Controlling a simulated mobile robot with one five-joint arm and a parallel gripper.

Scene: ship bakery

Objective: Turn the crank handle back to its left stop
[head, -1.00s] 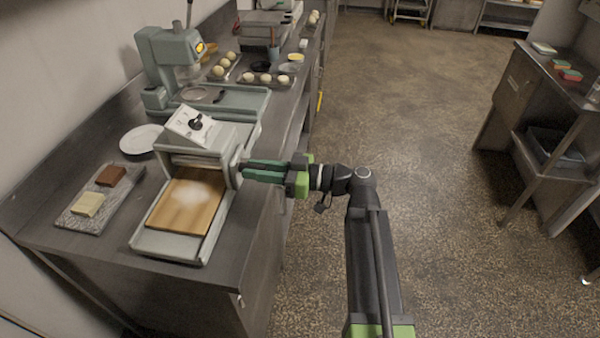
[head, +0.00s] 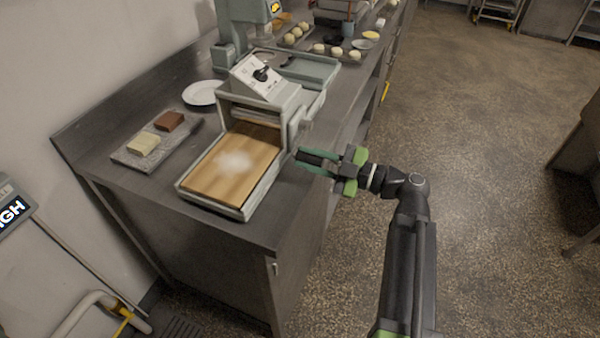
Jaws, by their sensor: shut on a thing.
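The crank handle (head: 309,154) is a dark grip on the right side of the grey dough sheeter (head: 262,98). My gripper (head: 316,161) comes in from the right, its green fingers shut around the handle. The fingers hide part of the grip, and the crank arm is hard to make out. The handle sits low beside the sheeter's side, near the edge of the wooden board. The board (head: 250,152) lies in the sheeter's front tray with a patch of flour on it.
A stone slab (head: 150,160) with a pale block (head: 142,142) and a brown block (head: 170,121) lies left of the sheeter. A white plate (head: 203,93) stands behind it. A grey mixer (head: 243,20) and rolls are farther back.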

